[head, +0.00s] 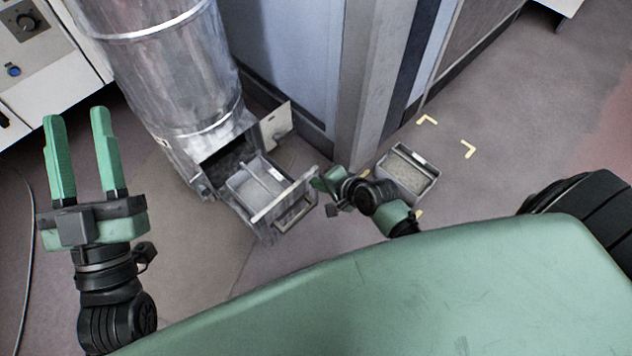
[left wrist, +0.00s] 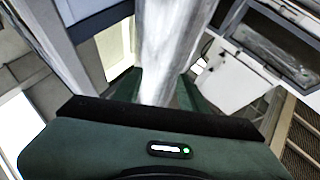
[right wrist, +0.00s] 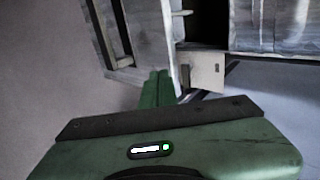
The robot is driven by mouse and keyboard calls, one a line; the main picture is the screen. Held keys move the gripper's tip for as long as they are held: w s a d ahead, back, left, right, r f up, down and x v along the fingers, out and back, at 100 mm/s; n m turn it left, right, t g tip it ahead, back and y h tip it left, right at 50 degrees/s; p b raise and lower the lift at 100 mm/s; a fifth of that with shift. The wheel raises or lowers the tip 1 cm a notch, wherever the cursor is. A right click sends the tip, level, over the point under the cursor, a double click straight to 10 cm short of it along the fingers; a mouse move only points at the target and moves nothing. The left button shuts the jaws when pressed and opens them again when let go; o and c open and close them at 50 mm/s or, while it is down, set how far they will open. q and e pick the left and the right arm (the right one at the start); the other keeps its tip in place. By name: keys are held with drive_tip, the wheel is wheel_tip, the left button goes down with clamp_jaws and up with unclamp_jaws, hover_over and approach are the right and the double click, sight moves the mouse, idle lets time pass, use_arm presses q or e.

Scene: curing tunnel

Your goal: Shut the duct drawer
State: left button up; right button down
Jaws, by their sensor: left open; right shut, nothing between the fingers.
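The duct drawer (head: 264,194) sticks out of the opening at the foot of the round metal duct (head: 175,75). A grey tray-like insert lies in it, and its front panel carries a bar handle (head: 292,214). My right gripper (head: 318,182) is shut and empty, close to the right end of the drawer front; I cannot tell if it touches. My left gripper (head: 78,118) is open and empty, raised at the left, well away from the drawer.
A small hinged door (head: 275,124) stands open beside the duct opening. A grey bin (head: 408,170) with contents sits on the floor right of my right gripper, near yellow corner marks (head: 468,149). A cabinet corner post (head: 362,90) rises behind. A cable (head: 28,240) lies at far left.

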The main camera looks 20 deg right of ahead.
drive_tip(key=shift+w+a, duration=0.15)
drive_tip(key=shift+w, duration=0.3)
use_arm(q)
drive_tip(key=shift+s+r+t, duration=0.55)
drive_tip(key=shift+r+t, duration=0.05)
drive_tip(key=shift+r, duration=0.1)
